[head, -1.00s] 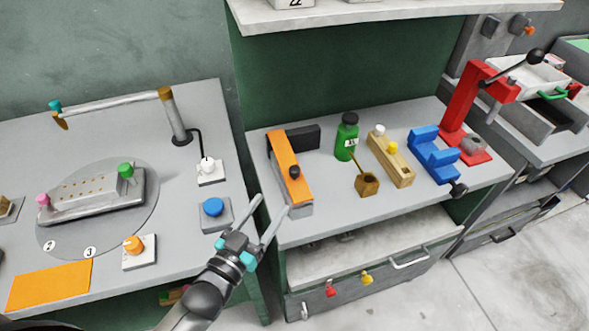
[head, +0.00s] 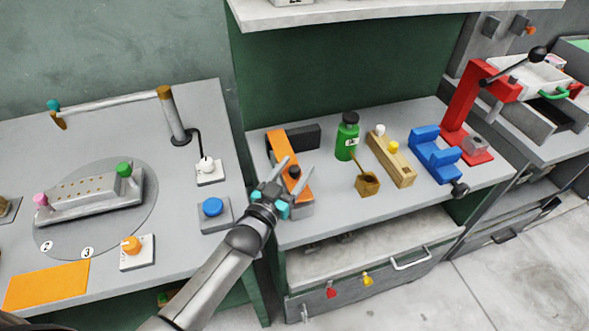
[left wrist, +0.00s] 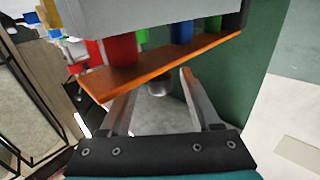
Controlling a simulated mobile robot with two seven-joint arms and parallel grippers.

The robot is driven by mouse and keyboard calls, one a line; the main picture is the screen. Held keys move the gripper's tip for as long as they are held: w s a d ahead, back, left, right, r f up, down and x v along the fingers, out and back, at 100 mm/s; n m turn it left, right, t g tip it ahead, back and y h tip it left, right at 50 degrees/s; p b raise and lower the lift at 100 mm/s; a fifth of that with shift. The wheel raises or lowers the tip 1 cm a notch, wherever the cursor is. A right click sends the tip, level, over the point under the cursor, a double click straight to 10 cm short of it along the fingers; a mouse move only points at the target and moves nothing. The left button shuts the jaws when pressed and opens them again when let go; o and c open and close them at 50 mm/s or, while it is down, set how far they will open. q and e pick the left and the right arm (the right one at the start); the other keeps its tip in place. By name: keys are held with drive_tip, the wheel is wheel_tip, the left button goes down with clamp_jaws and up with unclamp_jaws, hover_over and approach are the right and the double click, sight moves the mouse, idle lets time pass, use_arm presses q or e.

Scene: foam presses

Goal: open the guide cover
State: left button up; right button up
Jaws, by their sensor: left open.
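The guide cover looks to be the long orange bar (head: 277,146) lying shut along a grey block at the left end of the right-hand bench. A dark round knob (head: 294,172) stands on the cover near its front end. My left gripper (head: 299,163) is open and empty, its two fingers reaching toward the knob, one on each side of it in the picture. In the left wrist view the orange cover (left wrist: 160,68) crosses above the fingers, and the knob (left wrist: 160,85) shows between them. I cannot tell whether the fingers touch it. My right gripper is out of view.
A black block (head: 303,136) stands behind the cover. To the right stand a green bottle (head: 347,138), a brass pot (head: 367,184), a wooden block (head: 398,168), a blue fixture (head: 433,155) and a red press (head: 463,115). A blue button box (head: 213,213) sits on the left bench.

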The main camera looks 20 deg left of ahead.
use_arm(q)
drive_tip(key=shift+c, duration=0.3)
clamp_jaws()
idle(1.1)
